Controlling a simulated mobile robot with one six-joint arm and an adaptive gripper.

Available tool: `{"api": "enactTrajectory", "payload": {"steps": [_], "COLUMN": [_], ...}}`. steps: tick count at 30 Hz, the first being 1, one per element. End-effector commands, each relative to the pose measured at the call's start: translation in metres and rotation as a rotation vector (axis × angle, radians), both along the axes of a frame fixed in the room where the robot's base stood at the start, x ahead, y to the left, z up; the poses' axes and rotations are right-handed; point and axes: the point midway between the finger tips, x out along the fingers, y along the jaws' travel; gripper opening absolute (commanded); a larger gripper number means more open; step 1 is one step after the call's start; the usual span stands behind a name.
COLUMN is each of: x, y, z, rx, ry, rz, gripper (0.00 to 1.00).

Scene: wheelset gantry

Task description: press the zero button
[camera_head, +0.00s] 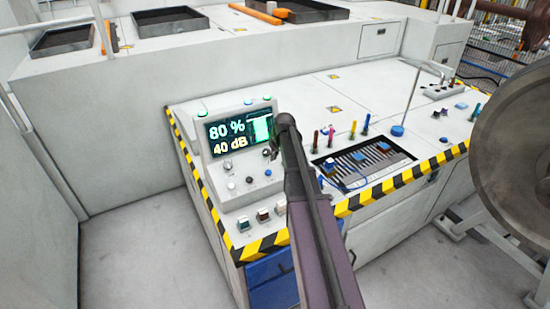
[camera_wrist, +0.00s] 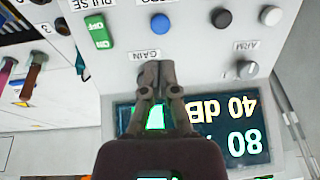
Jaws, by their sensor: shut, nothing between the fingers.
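The control panel (camera_head: 240,195) has a screen (camera_head: 240,130) reading 80 % and 40 dB. Below the screen sit a white button (camera_head: 230,185), a black button (camera_head: 249,180) and a blue button (camera_head: 268,172). The wrist view shows them upside down: blue (camera_wrist: 160,23), black (camera_wrist: 221,17) and white (camera_wrist: 270,15). No zero label is readable, so I cannot tell which is the zero button. My gripper (camera_wrist: 156,70) is shut and empty, its tips by the GAIN label, over the screen's edge and short of the blue button. It mostly hides any GAIN knob.
A knob (camera_wrist: 246,69) stands by the ARM label. A green ON switch (camera_wrist: 101,32) marked PULSE is beside the blue button. Coloured plugs (camera_head: 352,130) and a slotted tray (camera_head: 365,165) lie right of my arm. A large wheel (camera_head: 515,150) stands at the far right.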

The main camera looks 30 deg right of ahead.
Motion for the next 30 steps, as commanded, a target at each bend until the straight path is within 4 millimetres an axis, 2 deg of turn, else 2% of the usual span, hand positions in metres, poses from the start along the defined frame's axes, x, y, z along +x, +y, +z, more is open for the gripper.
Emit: {"api": "enactTrajectory", "payload": {"steps": [3, 30], "x": [0.003, 0.022], "y": [0.001, 0.007], "z": [-0.013, -0.076], "rx": [0.0, 0.0], "ry": [0.0, 0.0], "rz": [0.0, 0.001], "gripper": [0.0, 0.0]}}
